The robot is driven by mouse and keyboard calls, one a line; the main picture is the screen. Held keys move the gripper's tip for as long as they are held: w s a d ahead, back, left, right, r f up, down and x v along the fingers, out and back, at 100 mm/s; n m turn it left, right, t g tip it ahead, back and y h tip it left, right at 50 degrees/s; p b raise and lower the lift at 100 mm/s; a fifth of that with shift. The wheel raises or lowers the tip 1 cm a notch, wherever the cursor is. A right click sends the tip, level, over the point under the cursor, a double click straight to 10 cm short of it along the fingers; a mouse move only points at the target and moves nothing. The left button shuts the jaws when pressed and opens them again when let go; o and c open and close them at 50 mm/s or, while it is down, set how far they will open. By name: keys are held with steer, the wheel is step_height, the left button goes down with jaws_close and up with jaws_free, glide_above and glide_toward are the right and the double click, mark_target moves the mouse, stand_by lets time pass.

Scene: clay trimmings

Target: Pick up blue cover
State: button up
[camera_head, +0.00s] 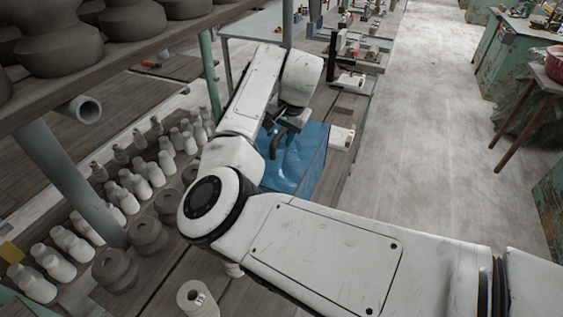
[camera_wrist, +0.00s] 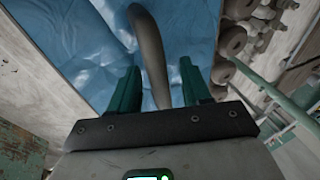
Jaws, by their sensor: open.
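The blue cover (camera_head: 311,155) looks like crumpled, shiny sheeting over a box-like shape on the bench, partly hidden behind my arm in the head view. It fills much of the upper left of the wrist view (camera_wrist: 75,45). My gripper (camera_wrist: 158,75) is open, with its two green fingers pointing toward the blue cover. A dark curved bar (camera_wrist: 149,50) shows between the fingers, in front of the cover. I cannot tell whether the fingers touch the bar or the cover. In the head view my gripper is small and dark above the cover, and its fingertips are unclear.
Several pale bottle-shaped pieces (camera_head: 140,186) and dark round clay pieces (camera_head: 150,235) stand left of the cover. A shelf of large pots (camera_head: 60,45) overhangs the upper left. A post (camera_head: 68,180) stands at left. The floor aisle (camera_head: 430,110) at right is clear.

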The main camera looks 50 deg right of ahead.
steer(key=shift+c, duration=0.3)
jaws_close()
stand_by(0.3)
